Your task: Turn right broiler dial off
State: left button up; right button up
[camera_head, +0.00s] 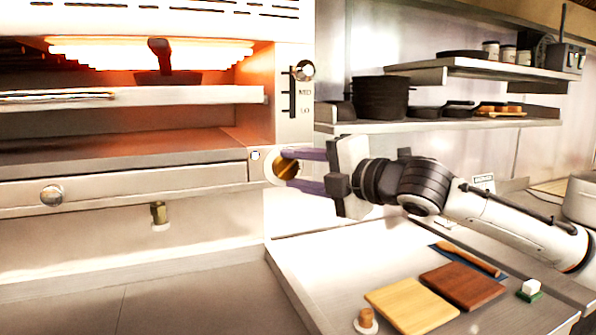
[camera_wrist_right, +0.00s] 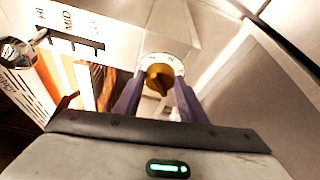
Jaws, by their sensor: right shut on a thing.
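The broiler (camera_head: 150,185) fills the left of the head view, with its heating element (camera_head: 150,53) glowing orange. The fingers partly hide the dial's edges. My left gripper is not in view.
A chrome knob (camera_head: 305,70) with lever slots is above the dial. Another round knob (camera_head: 52,195) is on the broiler's left front. A pan (camera_head: 167,78) stands inside. Cutting boards (camera_head: 412,305) lie on the counter below my right arm. Shelves hold pots (camera_head: 380,98).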

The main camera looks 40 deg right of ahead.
jog(key=n, duration=0.2)
jog(key=n+g+h, duration=0.1)
jog(key=n, duration=0.1)
jog(key=shift+a+r+n+g, duration=0.2)
jog(key=shift+r+n+g, duration=0.1)
jog(key=shift+r, duration=0.1)
jog(key=shift+w+a+r+n+g+h, duration=0.1)
jog(key=shift+n+g+h, duration=0.5)
jog(key=shift+n+h, duration=0.65)
jog(key=shift+n+y, duration=0.25)
jog(key=shift+n, duration=0.1)
jog(key=o, duration=1.1)
jog(key=shift+c, duration=0.2)
jog(key=v, duration=1)
jog(key=shift+b, duration=0.35)
